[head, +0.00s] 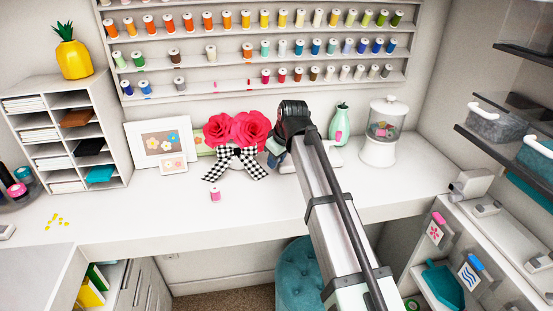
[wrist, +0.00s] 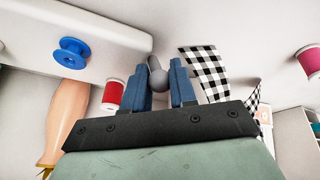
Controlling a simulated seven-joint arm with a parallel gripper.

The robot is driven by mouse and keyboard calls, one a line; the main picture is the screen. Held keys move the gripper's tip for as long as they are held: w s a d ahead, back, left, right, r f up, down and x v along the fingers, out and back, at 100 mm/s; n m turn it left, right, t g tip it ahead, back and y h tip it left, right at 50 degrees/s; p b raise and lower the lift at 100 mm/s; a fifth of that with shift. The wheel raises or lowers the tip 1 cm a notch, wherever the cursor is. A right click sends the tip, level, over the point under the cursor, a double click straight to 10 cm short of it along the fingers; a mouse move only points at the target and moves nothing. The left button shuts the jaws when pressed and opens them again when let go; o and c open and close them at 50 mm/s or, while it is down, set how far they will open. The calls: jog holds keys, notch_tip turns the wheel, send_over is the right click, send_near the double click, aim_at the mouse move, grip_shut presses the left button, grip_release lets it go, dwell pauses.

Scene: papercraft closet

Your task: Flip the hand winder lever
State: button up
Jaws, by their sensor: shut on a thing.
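The hand winder is a white body with a blue spool-shaped part in the wrist view (wrist: 110,40). In the head view a white part that seems to be its base (head: 288,166) shows beside my arm, which hides most of it. A small grey rounded lever (wrist: 156,76) sits between the blue fingers of my gripper (wrist: 162,68), which are shut on it. In the head view my gripper (head: 274,150) is low over the desk, right of the roses, partly covered by my wrist.
Red roses with a checkered bow (head: 232,163) stand close left of my gripper. A pink spool (head: 215,194) stands in front of them. A green vase (head: 340,125) and a glass-topped jar (head: 382,145) are to the right. The desk front is mostly clear.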

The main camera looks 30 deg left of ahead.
grip_shut()
jog(key=shift+w+a+r, duration=0.1)
jog(key=shift+w+a, duration=0.1)
jog(key=shift+w, duration=0.05)
jog(key=shift+w+a+g+h, duration=0.1)
jog(key=shift+g+h, duration=0.4)
jog(key=shift+h, duration=0.1)
jog(key=o, duration=0.7)
grip_release()
jog(key=shift+c, duration=0.2)
jog(key=v, duration=1.4)
